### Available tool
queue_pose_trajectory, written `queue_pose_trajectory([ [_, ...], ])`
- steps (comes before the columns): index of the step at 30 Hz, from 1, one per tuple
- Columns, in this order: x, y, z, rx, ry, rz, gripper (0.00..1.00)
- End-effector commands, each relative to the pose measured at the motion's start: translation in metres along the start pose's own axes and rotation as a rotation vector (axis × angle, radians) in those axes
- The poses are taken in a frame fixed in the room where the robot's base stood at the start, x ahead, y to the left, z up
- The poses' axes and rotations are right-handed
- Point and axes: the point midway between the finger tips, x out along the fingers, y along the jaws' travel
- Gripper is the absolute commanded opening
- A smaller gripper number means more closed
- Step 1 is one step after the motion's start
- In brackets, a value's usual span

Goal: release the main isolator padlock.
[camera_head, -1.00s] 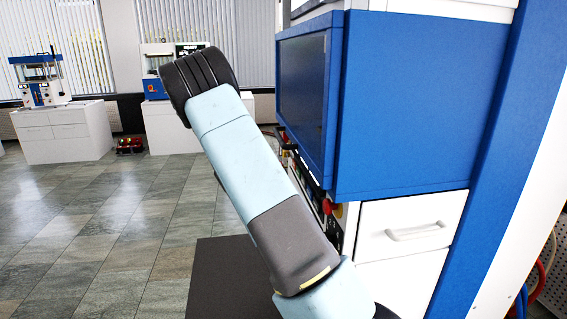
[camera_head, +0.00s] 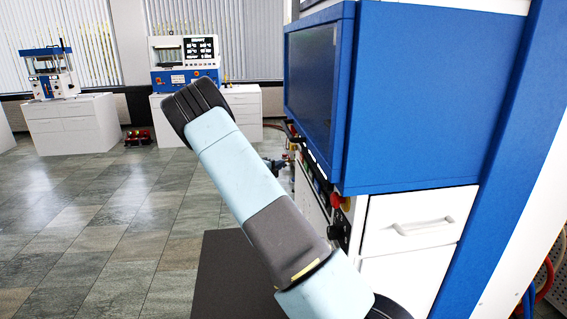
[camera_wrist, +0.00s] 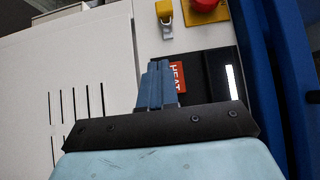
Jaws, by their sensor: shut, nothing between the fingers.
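In the wrist view, a small yellow block with a silver loop, which looks like the padlock (camera_wrist: 164,11), is at the top edge on a pale panel. The fingertips appear below the padlock in the picture; the gap in depth is unclear. In the head view my arm hides most of the gripper area, and the padlock cannot be made out.
A red button (camera_wrist: 205,4) on a yellow plate is right of the padlock. A red HEAT label (camera_wrist: 177,77) on a black panel is close beside my fingers. The blue press housing (camera_head: 420,100) overhangs the front panel. Open tiled floor (camera_head: 110,220) lies left.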

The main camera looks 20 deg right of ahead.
Motion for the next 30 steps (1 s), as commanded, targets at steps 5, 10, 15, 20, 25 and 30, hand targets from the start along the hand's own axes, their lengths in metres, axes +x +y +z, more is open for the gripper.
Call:
queue_pose_trajectory([
  [5,0.030,0.001,-0.001,0.000,0.003,0.000,0.00],
  [10,0.060,0.000,-0.001,0.001,0.002,0.000,0.00],
  [15,0.089,0.000,-0.001,0.002,0.002,0.000,0.00],
  [20,0.103,0.001,0.017,0.002,0.000,0.000,0.00],
  [25,0.112,0.000,0.025,0.001,0.000,0.000,0.00],
  [30,0.115,0.000,0.028,0.001,0.000,0.000,0.00],
])
